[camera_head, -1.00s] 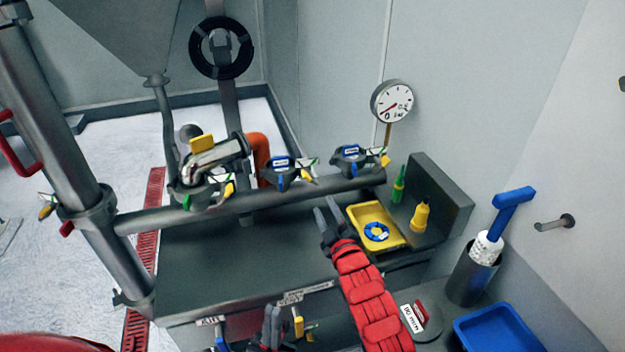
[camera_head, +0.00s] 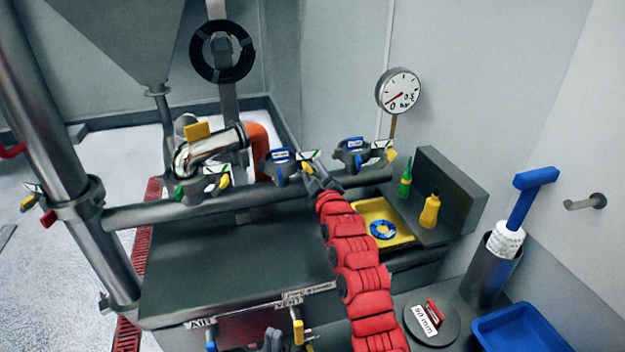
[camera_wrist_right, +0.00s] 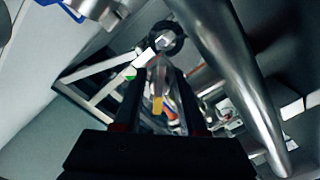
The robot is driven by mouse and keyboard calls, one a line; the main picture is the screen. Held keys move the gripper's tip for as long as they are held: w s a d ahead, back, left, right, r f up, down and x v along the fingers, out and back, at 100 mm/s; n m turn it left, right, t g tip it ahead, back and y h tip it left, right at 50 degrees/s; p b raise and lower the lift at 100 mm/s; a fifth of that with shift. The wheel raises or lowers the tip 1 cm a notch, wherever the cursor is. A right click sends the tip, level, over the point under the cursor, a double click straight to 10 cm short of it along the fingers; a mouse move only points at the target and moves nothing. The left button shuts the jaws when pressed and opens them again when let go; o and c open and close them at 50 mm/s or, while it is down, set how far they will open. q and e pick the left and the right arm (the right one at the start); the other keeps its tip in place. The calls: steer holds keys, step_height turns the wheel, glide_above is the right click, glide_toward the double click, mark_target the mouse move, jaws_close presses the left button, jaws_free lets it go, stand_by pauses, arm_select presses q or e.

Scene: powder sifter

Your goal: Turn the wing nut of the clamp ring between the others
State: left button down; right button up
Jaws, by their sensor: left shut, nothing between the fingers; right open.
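Three clamp rings sit along the horizontal pipe: a left one (camera_head: 192,190), a middle one with a blue label (camera_head: 281,165), and a right one (camera_head: 352,152). The middle clamp's yellow wing nut (camera_head: 308,168) points to its right side, beside a white and green tag. My right gripper (camera_head: 313,171) is open at this wing nut and partly covers it. In the right wrist view, a yellow piece (camera_wrist_right: 157,104), apparently the wing nut, shows between the open fingers (camera_wrist_right: 160,90); contact cannot be told.
A chrome elbow (camera_head: 210,150) with a yellow tag rises by the left clamp. A gauge (camera_head: 399,91) stands behind the right clamp. A yellow tray (camera_head: 366,212), green bottle (camera_head: 405,180) and yellow bottle (camera_head: 430,211) are to the right. The dark bench top (camera_head: 215,265) is clear.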

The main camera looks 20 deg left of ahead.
steer(key=shift+r, duration=0.1)
jaws_close()
